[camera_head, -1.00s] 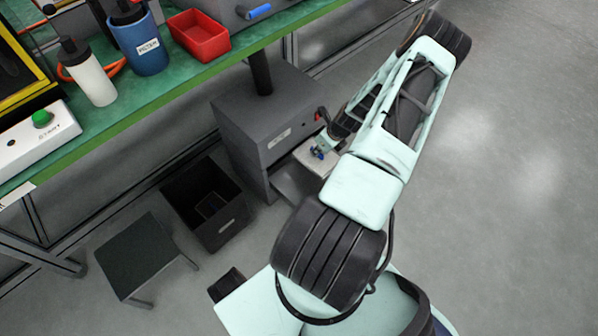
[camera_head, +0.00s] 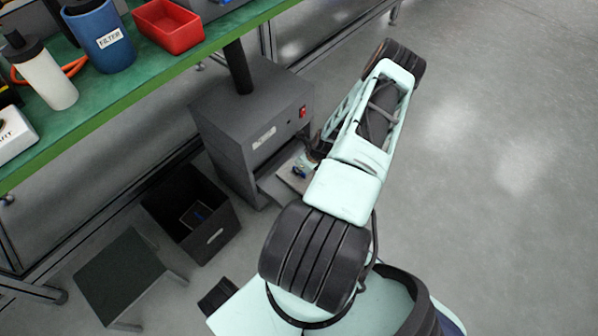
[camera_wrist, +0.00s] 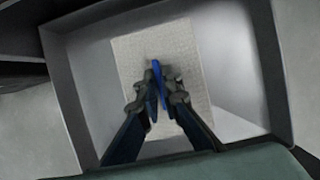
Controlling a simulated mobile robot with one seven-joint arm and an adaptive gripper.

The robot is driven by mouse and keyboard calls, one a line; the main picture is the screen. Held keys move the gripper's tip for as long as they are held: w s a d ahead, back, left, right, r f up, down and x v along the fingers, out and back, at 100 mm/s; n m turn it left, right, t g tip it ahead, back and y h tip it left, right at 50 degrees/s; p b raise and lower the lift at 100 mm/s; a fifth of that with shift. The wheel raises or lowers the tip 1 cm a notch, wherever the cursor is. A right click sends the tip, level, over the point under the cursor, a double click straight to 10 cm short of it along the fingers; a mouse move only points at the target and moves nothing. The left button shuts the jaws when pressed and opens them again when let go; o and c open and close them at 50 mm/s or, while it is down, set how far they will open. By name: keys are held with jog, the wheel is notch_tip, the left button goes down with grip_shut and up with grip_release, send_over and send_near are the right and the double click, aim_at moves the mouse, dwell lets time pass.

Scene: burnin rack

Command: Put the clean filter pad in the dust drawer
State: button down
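The clean filter pad (camera_wrist: 185,50) is a pale, speckled rectangle with an upright blue tab (camera_wrist: 161,88). My gripper (camera_wrist: 158,92) is shut on that tab, one finger on either side. The pad lies within the outline of the open dust drawer (camera_wrist: 268,65) in the wrist view, with bare drawer floor to its left and right. I cannot tell whether it touches the floor. In the head view the drawer (camera_head: 268,187) sticks out of the grey dust unit (camera_head: 235,120), with the pad (camera_head: 289,178) over it, partly hidden by my arm.
A black bin (camera_head: 222,238) stands left of the unit, holding a dark framed piece with a blue tab (camera_head: 195,214). A low dark stool (camera_head: 120,272) is beside it. The green bench (camera_head: 150,90) above carries a blue filter container (camera_head: 105,40), a white bottle (camera_head: 45,75) and a red tray (camera_head: 168,25).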

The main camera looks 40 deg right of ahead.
jog(key=c, duration=2.2)
grip_release()
jog(key=shift+f, duration=0.1)
jog(key=shift+o, duration=0.2)
jog(key=p+v, duration=0.4)
jog(key=v, duration=0.8)
jog(key=shift+p, duration=0.4)
